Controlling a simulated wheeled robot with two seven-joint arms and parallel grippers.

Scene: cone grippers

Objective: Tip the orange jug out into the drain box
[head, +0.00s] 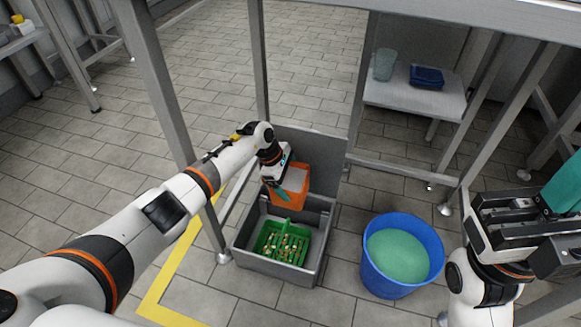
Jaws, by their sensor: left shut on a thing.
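The orange jug (291,197) hangs over the back part of the grey drain box (318,236). A pale area shows at its top; I cannot tell whether it is liquid or the inside. My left gripper (279,188) is shut on the jug, reaching it from the upper left, and its teal finger lies across the jug's near side. The jug's left side is partly hidden by the gripper. Inside the drain box, below the jug, is a green tray (262,240) with small light bits. My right gripper (556,205) is at the right edge, partly cut off.
A blue bucket (383,284) with green contents stands right of the drain box. Metal frame legs (172,90) rise close around the box. A low bench (440,103) at the back right bears a clear cup (385,64) and a blue tray (427,77). Yellow tape (167,278) marks the floor.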

